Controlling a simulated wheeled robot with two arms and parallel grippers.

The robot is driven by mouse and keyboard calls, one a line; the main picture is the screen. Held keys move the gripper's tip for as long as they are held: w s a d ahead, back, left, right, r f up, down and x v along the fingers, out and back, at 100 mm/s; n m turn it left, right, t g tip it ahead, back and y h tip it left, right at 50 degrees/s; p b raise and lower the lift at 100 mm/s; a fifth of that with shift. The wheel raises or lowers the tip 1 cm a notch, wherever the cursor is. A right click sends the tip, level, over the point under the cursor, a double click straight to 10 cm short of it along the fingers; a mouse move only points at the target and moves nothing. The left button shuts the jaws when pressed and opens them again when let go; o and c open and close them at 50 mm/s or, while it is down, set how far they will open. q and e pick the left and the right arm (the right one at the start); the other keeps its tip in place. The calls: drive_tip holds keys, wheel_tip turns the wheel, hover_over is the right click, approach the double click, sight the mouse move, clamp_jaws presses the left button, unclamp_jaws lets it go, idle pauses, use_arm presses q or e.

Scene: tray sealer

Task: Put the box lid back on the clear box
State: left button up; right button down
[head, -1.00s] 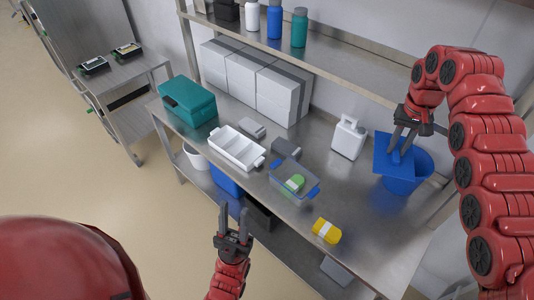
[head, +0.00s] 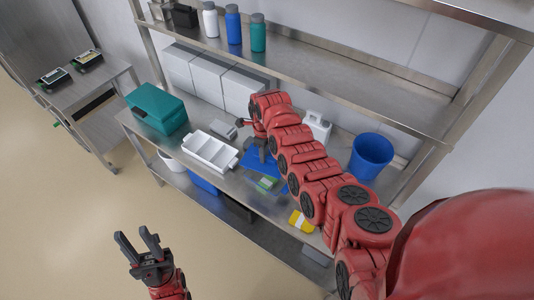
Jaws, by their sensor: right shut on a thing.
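The flat blue box lid (head: 251,166) is held by my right gripper (head: 263,153) above the middle of the metal table. My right gripper is shut on it. The clear box (head: 267,185) stands on the table just in front of the lid, with something green inside. My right arm and the lid hide part of the box, and I cannot tell whether the lid touches it. My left gripper (head: 137,236) is open and empty, in front of the table over the floor.
A white divided tray (head: 212,150) stands left of the box, and a teal case (head: 157,110) stands further left. A yellow container (head: 301,222) stands near the front edge. A blue bin (head: 370,156) stands at the right. White boxes and a shelf are behind.

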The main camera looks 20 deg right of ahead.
drive_tip(key=shift+s+d+f+m, duration=0.2)
drive_tip(key=shift+s+f+m, duration=0.2)
drive_tip(key=shift+m, duration=0.2)
drive_tip(key=shift+s+d+f+m, duration=0.15)
drive_tip(key=shift+s+f+m, duration=0.1)
drive_tip(key=shift+f+m, duration=0.45)
drive_tip(key=shift+m, duration=0.1)
wheel_tip(320, 180, down, 5)
drive_tip(key=b, duration=0.3)
drive_tip(key=shift+d+f+b, duration=0.1)
drive_tip(key=shift+b, duration=0.3)
drive_tip(key=shift+w+b, duration=0.2)
drive_tip(key=shift+b, duration=0.3)
drive_tip(key=shift+s+f+b, duration=0.1)
drive_tip(key=shift+f+b, duration=0.1)
drive_tip(key=shift+b, duration=0.15)
